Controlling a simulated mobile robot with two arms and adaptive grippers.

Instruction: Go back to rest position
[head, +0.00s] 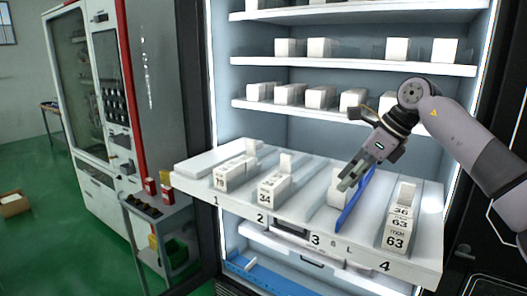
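My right gripper (350,180) comes in from the right, pointing down and left over lane 3 of the pulled-out white shelf (300,222). Its fingertips are small here, and I cannot tell whether they are apart or closed. A blue flat piece (355,202) stands on edge just under and beside the fingertips; whether they touch it is unclear. A white box (335,192) in lane 3 is partly hidden by the gripper and the blue piece. My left gripper is not in view.
White boxes stand in lane 1 (226,178), lane 2 (268,190) and lane 4 (397,232). Fixed upper shelves (350,68) hold more boxes behind the arm. An open door (190,110) is at left, with a side stand (150,215) and another vending machine (95,100) beyond.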

